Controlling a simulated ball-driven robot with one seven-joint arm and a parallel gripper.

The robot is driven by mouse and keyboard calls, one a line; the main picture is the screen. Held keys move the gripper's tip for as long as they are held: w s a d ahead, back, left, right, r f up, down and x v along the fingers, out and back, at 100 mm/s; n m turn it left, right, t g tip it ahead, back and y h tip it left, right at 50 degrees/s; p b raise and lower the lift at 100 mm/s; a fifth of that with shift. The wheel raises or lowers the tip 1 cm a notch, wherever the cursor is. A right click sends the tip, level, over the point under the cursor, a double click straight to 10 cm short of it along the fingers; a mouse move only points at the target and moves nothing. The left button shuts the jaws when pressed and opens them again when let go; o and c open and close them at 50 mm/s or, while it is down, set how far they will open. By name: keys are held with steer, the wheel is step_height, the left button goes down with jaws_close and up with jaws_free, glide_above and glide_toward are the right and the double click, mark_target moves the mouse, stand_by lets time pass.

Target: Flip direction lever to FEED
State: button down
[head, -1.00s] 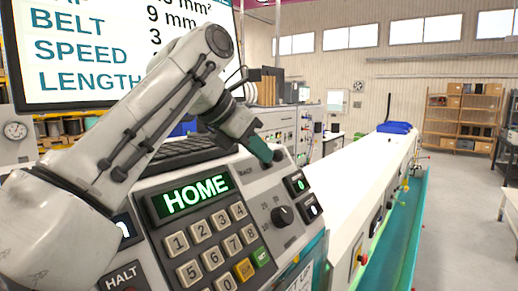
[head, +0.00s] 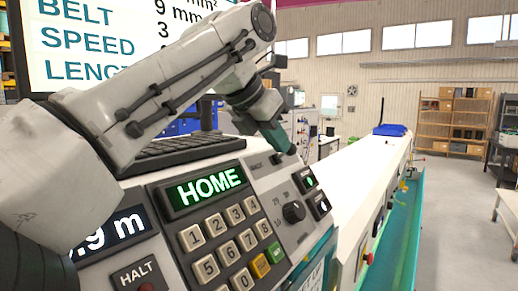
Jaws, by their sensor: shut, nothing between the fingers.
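The grey control panel (head: 250,185) slopes in front of me. The direction lever (head: 278,159) appears as a small dark piece near its upper right edge, beside a label too small to read. My gripper (head: 289,149), with green fingers and dark tips, is shut and empty. It points down right at the lever, its tips close to it and partly over it. I cannot tell whether they touch, nor which way the lever is set.
A green HOME display (head: 208,187) and keypad (head: 228,240) lie below my arm. A rotary knob (head: 293,211) and two lit switches (head: 315,192) sit right of them. A long white conveyor (head: 350,180) runs away to the right.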

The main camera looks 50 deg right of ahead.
steer(key=shift+s+d+r+b, duration=0.2)
steer(key=shift+s+d+b, duration=0.15)
steer(key=shift+d, duration=0.3)
steer(key=shift+s+d+r+b, duration=0.2)
steer(key=shift+s+d+b, duration=0.15)
steer(key=shift+d, duration=0.3)
steer(key=shift+w+a+f, duration=0.35)
steer(key=shift+w+a, duration=0.25)
steer(key=shift+r, duration=0.1)
glide_toward(291, 149)
steer(key=s+r, duration=0.3)
steer(key=r, duration=0.3)
steer(key=shift+a, duration=0.35)
steer(key=shift+r, duration=0.1)
